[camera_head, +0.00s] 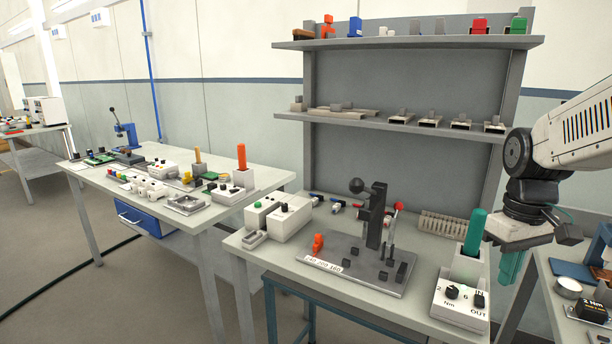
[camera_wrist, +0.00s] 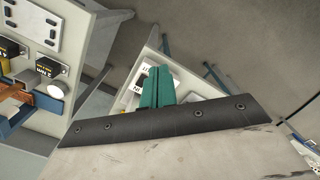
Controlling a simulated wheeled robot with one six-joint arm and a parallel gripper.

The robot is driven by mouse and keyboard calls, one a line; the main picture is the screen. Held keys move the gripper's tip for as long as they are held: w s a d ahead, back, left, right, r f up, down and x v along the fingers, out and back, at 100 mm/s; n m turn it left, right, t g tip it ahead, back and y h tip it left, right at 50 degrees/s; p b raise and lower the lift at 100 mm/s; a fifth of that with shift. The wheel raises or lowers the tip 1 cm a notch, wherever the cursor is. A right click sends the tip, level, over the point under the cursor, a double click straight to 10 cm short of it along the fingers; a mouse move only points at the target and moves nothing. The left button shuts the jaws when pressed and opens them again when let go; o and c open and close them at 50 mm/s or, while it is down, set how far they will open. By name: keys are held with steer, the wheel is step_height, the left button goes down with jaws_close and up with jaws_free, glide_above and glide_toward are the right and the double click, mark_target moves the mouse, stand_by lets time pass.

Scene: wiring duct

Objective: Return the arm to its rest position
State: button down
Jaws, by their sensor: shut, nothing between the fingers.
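My arm comes in from the right in the head view. My gripper (camera_head: 509,270) hangs at the right end of the middle bench (camera_head: 420,312), its teal fingers pointing down. The wrist view shows the two teal fingers (camera_wrist: 157,88) side by side, shut and empty. A beige slotted wiring duct (camera_head: 455,226) lies at the back of the middle bench, partly hidden by a teal-handled tool (camera_head: 475,232) standing in a grey holder left of my gripper.
A white dial box (camera_head: 461,303) stands below the teal tool. A grey plate with a black press (camera_head: 376,225) lies mid-bench. Shelves (camera_head: 410,42) rise behind. A right bench (camera_head: 560,318) carries tins and black boxes. Bare floor shows in the wrist view (camera_wrist: 240,40).

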steer(key=s+a+r+m+t, duration=0.1)
steer(key=s+a, duration=0.3)
steer(key=s, duration=0.4)
steer(key=s+a+r+m+t, duration=0.1)
steer(key=s+a, duration=0.3)
steer(key=s, duration=0.5)
steer(key=shift+a+m, duration=0.3)
steer(key=shift+a, duration=0.05)
